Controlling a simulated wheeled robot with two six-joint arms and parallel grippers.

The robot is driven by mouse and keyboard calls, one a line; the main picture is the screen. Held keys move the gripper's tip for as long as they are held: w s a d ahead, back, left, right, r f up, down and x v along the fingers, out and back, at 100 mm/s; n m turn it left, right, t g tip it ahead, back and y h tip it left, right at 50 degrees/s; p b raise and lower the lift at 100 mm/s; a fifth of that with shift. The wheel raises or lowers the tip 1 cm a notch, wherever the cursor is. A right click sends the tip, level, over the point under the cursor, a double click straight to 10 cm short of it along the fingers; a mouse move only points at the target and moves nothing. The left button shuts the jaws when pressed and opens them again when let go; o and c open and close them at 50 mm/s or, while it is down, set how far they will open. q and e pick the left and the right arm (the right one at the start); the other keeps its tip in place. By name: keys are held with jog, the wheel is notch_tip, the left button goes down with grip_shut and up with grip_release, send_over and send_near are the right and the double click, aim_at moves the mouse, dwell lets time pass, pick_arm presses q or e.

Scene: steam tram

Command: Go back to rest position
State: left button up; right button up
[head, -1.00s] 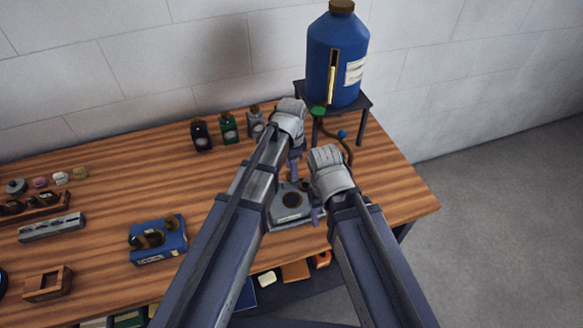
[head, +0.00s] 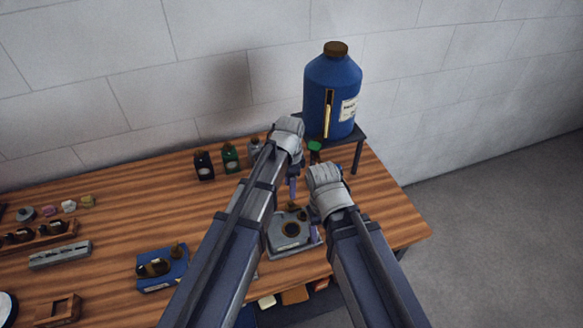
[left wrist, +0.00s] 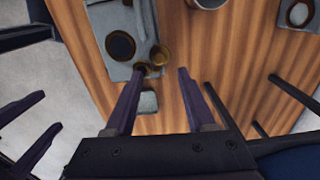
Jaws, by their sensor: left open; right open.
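My left gripper (head: 293,190) is open and empty above the back part of the bench, near the grey plate with a dark round opening (head: 283,246). In the left wrist view its two purple fingers (left wrist: 160,75) stand apart with only bench and small parts beneath. My right gripper (head: 316,228) is beside the plate's right side, lower in the head view. Its fingers are mostly hidden by its grey wrist. Two purple fingers at the left edge of the left wrist view look like my right gripper (left wrist: 50,108), apart with nothing between them.
A large blue bottle (head: 325,97) stands on a dark stand (head: 358,135) at the bench's back right. Three small bottles, one green (head: 230,158), stand left of my left wrist. A blue box (head: 163,270) and small parts lie on the wooden bench (head: 110,235). Open floor lies right.

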pick_arm(q)
jog(key=s+f+n+b, duration=0.2)
jog(key=s+n, duration=0.3)
jog(key=s, duration=0.3)
jog(key=s+a+f+n+y+b, duration=0.1)
jog(key=s+n+b, duration=0.1)
jog(key=s+n, duration=0.3)
jog(key=shift+s+a+f, duration=0.3)
jog(key=shift+s+f, duration=0.1)
jog(key=shift+s, duration=1.15)
